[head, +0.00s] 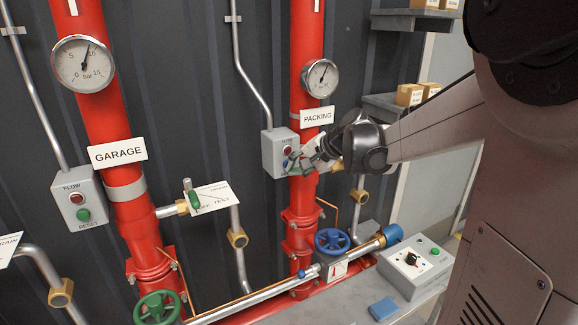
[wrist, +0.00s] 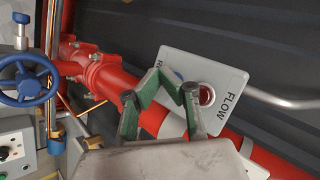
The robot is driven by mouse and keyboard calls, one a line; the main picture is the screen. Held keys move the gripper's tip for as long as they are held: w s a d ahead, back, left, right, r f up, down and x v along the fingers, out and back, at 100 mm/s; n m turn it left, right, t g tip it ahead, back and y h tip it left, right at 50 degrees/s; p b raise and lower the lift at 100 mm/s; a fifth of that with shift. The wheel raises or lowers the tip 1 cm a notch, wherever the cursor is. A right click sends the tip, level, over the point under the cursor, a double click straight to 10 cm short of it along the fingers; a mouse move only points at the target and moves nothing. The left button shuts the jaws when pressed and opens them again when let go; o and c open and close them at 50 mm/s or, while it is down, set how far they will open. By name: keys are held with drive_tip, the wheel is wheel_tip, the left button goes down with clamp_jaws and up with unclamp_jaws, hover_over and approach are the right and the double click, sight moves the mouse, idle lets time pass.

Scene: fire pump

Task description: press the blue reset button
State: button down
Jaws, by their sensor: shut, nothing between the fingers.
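The grey FLOW box (head: 269,153) is on the red PACKING pipe, with a red lamp (head: 288,150) on its face. A small blue patch, which looks like the blue reset button (head: 285,163), shows below the lamp beside my gripper (head: 293,163). In the wrist view, the FLOW box (wrist: 222,72) lies ahead, with the red lamp (wrist: 206,95) beside one finger. My gripper (wrist: 172,86) is shut and empty, its green-padded fingertips in front of the reset end of the box. The fingers largely hide the button there, and I cannot tell whether they touch it.
The GARAGE pipe's box (head: 77,199) has a red lamp and a green button. A blue handwheel (head: 332,241) and a control box (head: 415,264) are below right. Shelves with small cartons (head: 409,95) are behind my arm. Red pipe (wrist: 110,78) runs close to my fingers.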

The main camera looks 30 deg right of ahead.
drive_tip(key=shift+s, duration=0.55)
drive_tip(key=s, duration=0.5)
idle(0.4)
drive_tip(key=shift+a, duration=0.1)
idle(0.4)
drive_tip(key=s+a+f+n+h+b, duration=0.1)
drive_tip(key=s+a+f+n, duration=0.2)
drive_tip(key=s+a, duration=0.2)
drive_tip(key=s+a+f+n+g+h+b, duration=0.1)
drive_tip(key=s+a+n, duration=0.3)
drive_tip(key=s, duration=0.5)
drive_tip(key=s+a+f+n+h+b, duration=0.1)
drive_tip(key=s+a+f+n+b, duration=0.2)
drive_tip(key=s+a, duration=0.4)
drive_tip(key=shift+s+a+f+n+g+h, duration=0.3)
drive_tip(key=shift+a+f+n+g+h, duration=0.15)
drive_tip(key=shift+a+f, duration=0.3)
